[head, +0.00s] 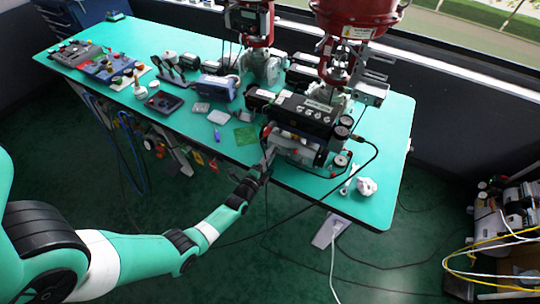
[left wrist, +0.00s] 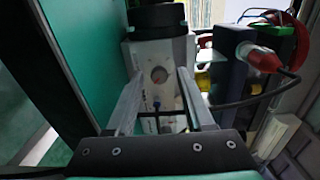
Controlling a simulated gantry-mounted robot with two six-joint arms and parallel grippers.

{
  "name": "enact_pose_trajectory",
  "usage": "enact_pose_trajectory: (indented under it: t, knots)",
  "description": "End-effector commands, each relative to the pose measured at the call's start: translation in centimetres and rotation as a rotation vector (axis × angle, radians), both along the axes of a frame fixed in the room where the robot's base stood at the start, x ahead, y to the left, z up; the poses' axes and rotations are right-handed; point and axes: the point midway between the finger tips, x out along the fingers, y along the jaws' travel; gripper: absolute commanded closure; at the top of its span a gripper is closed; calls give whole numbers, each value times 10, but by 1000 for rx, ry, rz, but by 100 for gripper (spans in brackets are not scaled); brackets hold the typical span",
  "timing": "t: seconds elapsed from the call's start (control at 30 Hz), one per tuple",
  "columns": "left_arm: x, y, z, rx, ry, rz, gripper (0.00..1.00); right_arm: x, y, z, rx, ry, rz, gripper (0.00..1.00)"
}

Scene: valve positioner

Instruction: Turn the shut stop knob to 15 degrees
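The valve positioner (head: 303,120), a dark and grey unit with gauges, stands at the front right of the green table. My left gripper (head: 268,158) is at its front left side. In the left wrist view, a pale housing (left wrist: 150,52) faces the gripper. It bears a small round grey disc (left wrist: 159,75) with a reddish mark, possibly the shut stop knob; I cannot tell its angle. My left gripper's fingers (left wrist: 158,86) are spread apart on either side of the disc, with nothing visibly clamped. Contact with the housing cannot be judged. My right gripper is out of view.
Red valve actuators (head: 358,18) rise behind the positioner. A black cable loops near its right side, by a white lump (head: 366,186) on the table (head: 385,205). In the left wrist view, a red-capped fitting (left wrist: 264,60) and a black cable lie right of the fingers.

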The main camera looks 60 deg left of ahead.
Motion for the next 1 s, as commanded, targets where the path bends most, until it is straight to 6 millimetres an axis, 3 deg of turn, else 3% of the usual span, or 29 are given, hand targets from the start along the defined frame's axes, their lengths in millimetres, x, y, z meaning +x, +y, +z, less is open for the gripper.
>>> enact_pose_trajectory:
  t: [0.37, 0.8, 1.0]
  knots:
    - [-5, -4, 0, -3, 2, 0, 44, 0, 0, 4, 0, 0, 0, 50]
    - [-79, -59, 1, -2, 3, -2, 44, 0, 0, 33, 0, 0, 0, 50]
    - [-93, -69, 0, -1, 0, 0, 44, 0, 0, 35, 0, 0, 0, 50]
